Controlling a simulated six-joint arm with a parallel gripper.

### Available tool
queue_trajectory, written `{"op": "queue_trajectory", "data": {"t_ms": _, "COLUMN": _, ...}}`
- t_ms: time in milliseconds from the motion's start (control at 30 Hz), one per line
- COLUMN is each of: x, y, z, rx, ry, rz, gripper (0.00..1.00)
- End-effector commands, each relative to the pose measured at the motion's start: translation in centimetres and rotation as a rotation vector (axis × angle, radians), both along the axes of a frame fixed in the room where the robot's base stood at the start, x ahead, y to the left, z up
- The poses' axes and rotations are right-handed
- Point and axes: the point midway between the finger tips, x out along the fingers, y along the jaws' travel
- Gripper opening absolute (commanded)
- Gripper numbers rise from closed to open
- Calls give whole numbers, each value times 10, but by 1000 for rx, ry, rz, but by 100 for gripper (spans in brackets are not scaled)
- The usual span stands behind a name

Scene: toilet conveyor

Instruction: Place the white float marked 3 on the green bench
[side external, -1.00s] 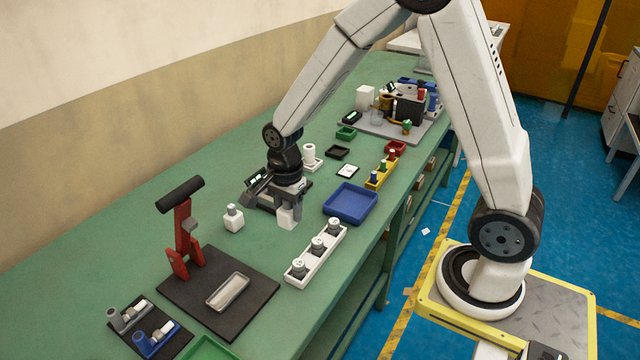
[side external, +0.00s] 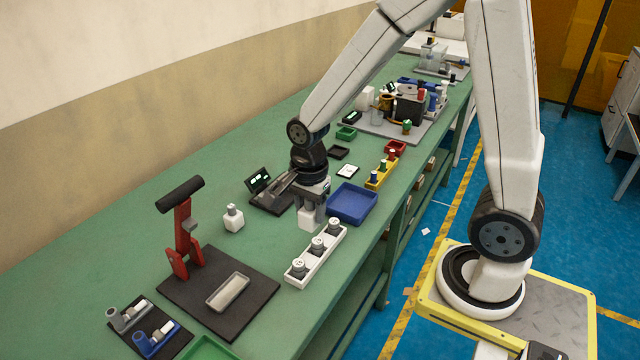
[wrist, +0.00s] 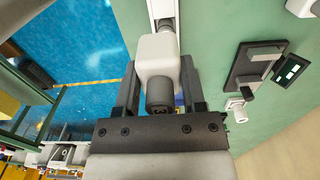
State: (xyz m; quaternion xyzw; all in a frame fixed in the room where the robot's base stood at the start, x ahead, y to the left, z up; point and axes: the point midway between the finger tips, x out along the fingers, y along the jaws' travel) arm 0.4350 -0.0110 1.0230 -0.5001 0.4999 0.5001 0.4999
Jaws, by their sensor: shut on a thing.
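My gripper (side external: 311,204) is shut on a white float (side external: 308,220), just beyond the far end of the white rack. In the wrist view the float's white body (wrist: 157,50) sits between the two fingers. Its grey cap (wrist: 159,95) faces the camera with a mark that looks like a 3. The float is low over the green bench (side external: 130,230); I cannot tell whether its base touches. Another white float (side external: 233,218) stands on the bench to the left.
The white rack (side external: 322,262) holds several grey-capped pieces close in front of my gripper. A blue tray (side external: 350,203) lies to the right. A dark device with a small screen (side external: 259,180) is behind left. A red-framed press (side external: 184,240) stands front left. Bench between press and wall is clear.

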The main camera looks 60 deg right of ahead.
Motion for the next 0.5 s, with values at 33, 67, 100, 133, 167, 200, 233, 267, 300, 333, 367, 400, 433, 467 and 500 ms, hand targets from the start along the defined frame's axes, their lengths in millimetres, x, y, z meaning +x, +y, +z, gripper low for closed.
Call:
{"op": "queue_trajectory", "data": {"t_ms": 33, "x": 0, "y": 0, "z": 0, "rx": 0, "ry": 0, "rz": 0, "gripper": 0}}
{"op": "queue_trajectory", "data": {"t_ms": 67, "x": 0, "y": 0, "z": 0, "rx": 0, "ry": 0, "rz": 0, "gripper": 0}}
{"op": "queue_trajectory", "data": {"t_ms": 100, "x": 0, "y": 0, "z": 0, "rx": 0, "ry": 0, "rz": 0, "gripper": 0}}
{"op": "queue_trajectory", "data": {"t_ms": 133, "x": 0, "y": 0, "z": 0, "rx": 0, "ry": 0, "rz": 0, "gripper": 0}}
{"op": "queue_trajectory", "data": {"t_ms": 167, "x": 0, "y": 0, "z": 0, "rx": 0, "ry": 0, "rz": 0, "gripper": 0}}
{"op": "queue_trajectory", "data": {"t_ms": 200, "x": 0, "y": 0, "z": 0, "rx": 0, "ry": 0, "rz": 0, "gripper": 0}}
{"op": "queue_trajectory", "data": {"t_ms": 233, "x": 0, "y": 0, "z": 0, "rx": 0, "ry": 0, "rz": 0, "gripper": 0}}
{"op": "queue_trajectory", "data": {"t_ms": 267, "x": 1, "y": 0, "z": 0, "rx": 0, "ry": 0, "rz": 0, "gripper": 0}}
{"op": "queue_trajectory", "data": {"t_ms": 300, "x": 1, "y": -1, "z": 0, "rx": 0, "ry": 0, "rz": 0, "gripper": 0}}
{"op": "queue_trajectory", "data": {"t_ms": 333, "x": 2, "y": -2, "z": 0, "rx": 0, "ry": -1, "rz": -1, "gripper": 0}}
{"op": "queue_trajectory", "data": {"t_ms": 367, "x": 3, "y": -3, "z": 0, "rx": 0, "ry": -1, "rz": -1, "gripper": 0}}
{"op": "queue_trajectory", "data": {"t_ms": 400, "x": 5, "y": -5, "z": 1, "rx": 0, "ry": -1, "rz": -1, "gripper": 0}}
{"op": "queue_trajectory", "data": {"t_ms": 433, "x": 7, "y": -7, "z": 1, "rx": 0, "ry": 0, "rz": -2, "gripper": 0}}
{"op": "queue_trajectory", "data": {"t_ms": 467, "x": 9, "y": -10, "z": 2, "rx": 0, "ry": 0, "rz": -3, "gripper": 0}}
{"op": "queue_trajectory", "data": {"t_ms": 500, "x": 13, "y": -14, "z": 2, "rx": 0, "ry": 0, "rz": -4, "gripper": 0}}
